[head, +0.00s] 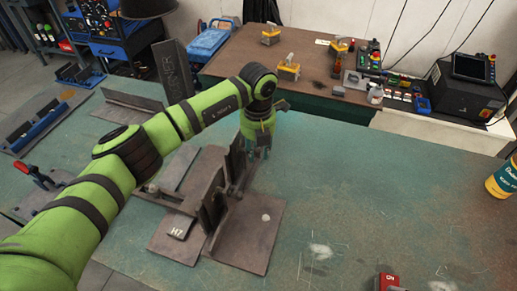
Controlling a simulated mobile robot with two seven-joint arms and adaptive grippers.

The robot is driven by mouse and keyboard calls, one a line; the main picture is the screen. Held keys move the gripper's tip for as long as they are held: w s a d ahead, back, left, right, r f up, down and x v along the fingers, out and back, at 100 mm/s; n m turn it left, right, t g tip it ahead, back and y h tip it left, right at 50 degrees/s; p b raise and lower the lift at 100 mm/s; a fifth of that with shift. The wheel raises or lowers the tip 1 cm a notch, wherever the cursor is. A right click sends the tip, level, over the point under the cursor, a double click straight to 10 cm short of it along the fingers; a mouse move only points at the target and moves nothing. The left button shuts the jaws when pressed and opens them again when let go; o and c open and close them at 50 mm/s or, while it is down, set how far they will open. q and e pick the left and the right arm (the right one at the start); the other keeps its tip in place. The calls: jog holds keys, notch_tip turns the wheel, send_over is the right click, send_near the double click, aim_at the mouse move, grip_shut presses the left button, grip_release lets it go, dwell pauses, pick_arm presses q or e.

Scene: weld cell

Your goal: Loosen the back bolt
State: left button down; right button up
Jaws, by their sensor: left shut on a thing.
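A dark steel fixture (252,225) with a base plate, upright plates and a clamp bar stands on the green table; one part is marked H7. My left arm reaches over it from the left. My left gripper (262,150) points down at the fixture's back end, beside the dark upright plate (234,165). It is shut on the back bolt, which is mostly hidden by the gripper, so how far the bolt is turned cannot be told. My right gripper is not in view.
The green table (380,190) is clear right of the fixture. A red item (388,283) lies at the front edge and a yellow bottle (503,180) at the right. Angle steel (130,105) lies behind my arm. A brown bench (300,65) with yellow tools stands behind.

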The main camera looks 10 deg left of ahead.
pick_arm(q)
jog(key=shift+s+d, duration=0.1)
jog(key=shift+d, duration=0.15)
